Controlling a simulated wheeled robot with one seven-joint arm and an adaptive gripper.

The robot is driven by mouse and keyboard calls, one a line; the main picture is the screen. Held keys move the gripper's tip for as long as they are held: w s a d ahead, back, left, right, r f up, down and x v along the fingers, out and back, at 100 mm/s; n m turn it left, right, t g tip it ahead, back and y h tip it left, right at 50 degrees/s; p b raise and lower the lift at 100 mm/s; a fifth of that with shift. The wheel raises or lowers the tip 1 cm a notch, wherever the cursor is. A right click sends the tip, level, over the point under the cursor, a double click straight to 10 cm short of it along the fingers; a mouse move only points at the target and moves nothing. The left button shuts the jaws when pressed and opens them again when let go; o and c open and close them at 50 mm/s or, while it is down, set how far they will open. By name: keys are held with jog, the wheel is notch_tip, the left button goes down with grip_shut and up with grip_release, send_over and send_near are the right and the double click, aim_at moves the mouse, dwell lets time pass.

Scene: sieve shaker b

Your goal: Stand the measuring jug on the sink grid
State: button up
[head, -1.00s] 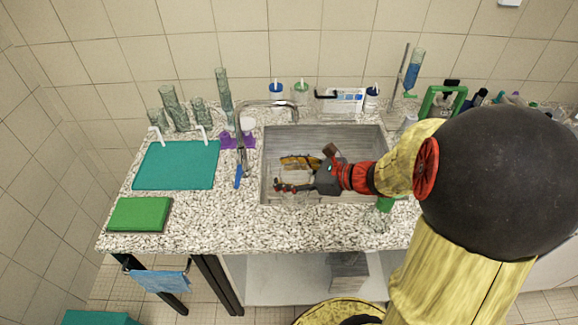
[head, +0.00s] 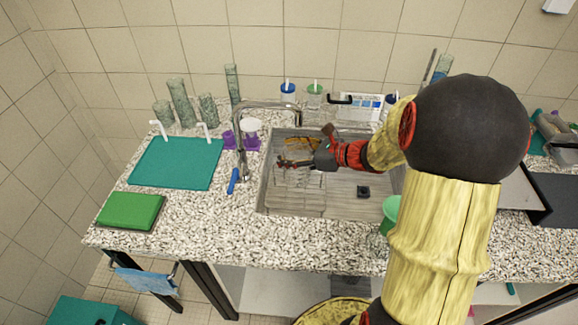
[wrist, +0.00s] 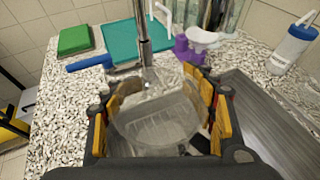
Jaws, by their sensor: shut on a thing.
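The measuring jug (wrist: 158,138) is clear and see-through. In the wrist view it sits between the two yellow-padded fingers of my gripper (wrist: 165,105), which is shut on it. In the head view my gripper (head: 284,162) is over the left part of the sink, and the jug is too faint to make out there. The sink grid (head: 294,193) is a wire rack in the left part of the sink, below my gripper. Whether the jug touches the grid cannot be told.
The tap (head: 240,140) rises at the sink's left edge, close ahead of the jug in the wrist view. A blue-handled item (head: 233,181) lies left of the sink. A green funnel-like item (head: 390,210) stands at the front right. The sink's right part (head: 340,200) is mostly clear.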

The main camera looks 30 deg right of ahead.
jog(key=w+f, duration=0.1)
jog(key=w+d+f+b, duration=0.1)
jog(key=f, duration=0.1)
jog(key=w+d+f, duration=0.1)
jog(key=f, duration=0.1)
jog(key=shift+w+d+f+b, duration=0.1)
jog(key=shift+w+f+b, duration=0.15)
jog(key=shift+b, duration=0.1)
jog(key=shift+f+b, duration=0.75)
jog(key=shift+f, duration=0.8)
jog(key=shift+f, duration=0.1)
jog(key=o, duration=1.3)
jog(key=shift+c, duration=0.2)
